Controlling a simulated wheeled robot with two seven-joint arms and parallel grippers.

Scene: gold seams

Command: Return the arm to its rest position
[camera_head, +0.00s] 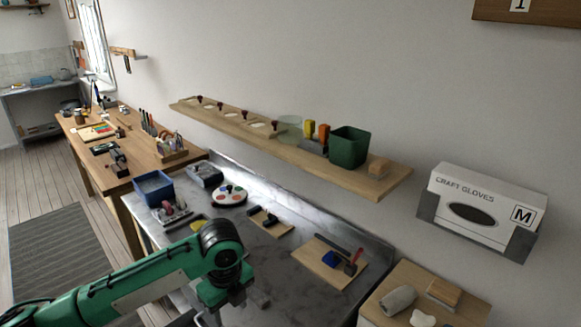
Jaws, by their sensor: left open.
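My green left arm reaches in from the lower left, in front of the metal worktable (270,262). Its wrist bends down, and my left gripper (245,303) hangs at the table's near side, partly hidden by the wrist. A grey finger shows at its right; it is open and I see nothing held in it. My right gripper is out of view.
The worktable holds a blue bin (153,189), a paint palette (230,195) and a wooden board (328,263) with tools. A wall shelf (300,157) with a green container (348,147) runs above. A glove box (482,206) hangs at right.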

